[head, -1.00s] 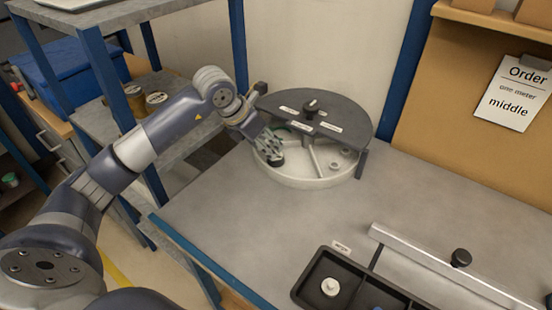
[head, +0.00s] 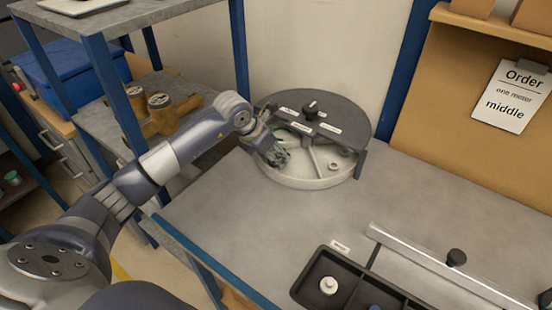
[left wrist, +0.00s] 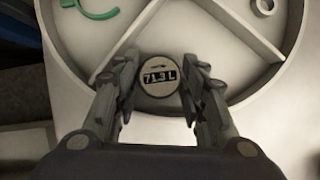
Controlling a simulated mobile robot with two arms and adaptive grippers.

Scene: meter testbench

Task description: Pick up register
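The register (left wrist: 160,82) is a small round disc with a grey face that reads "71.3 L". It lies in a compartment of the round white divided tray (left wrist: 225,25), near the rim, in the left wrist view. My left gripper (left wrist: 160,78) is open, with one finger on each side of the register. The left finger looks very close to it; I cannot tell whether it touches. In the head view my left gripper (head: 277,158) is low over the front left part of the tray (head: 310,182) and hides the register. My right gripper is not in view.
A dark half cover (head: 335,112) with a knob and labels sits over the tray's back. A black parts tray (head: 350,280) and a metal rail (head: 420,260) lie at the front right. The middle of the bench is clear.

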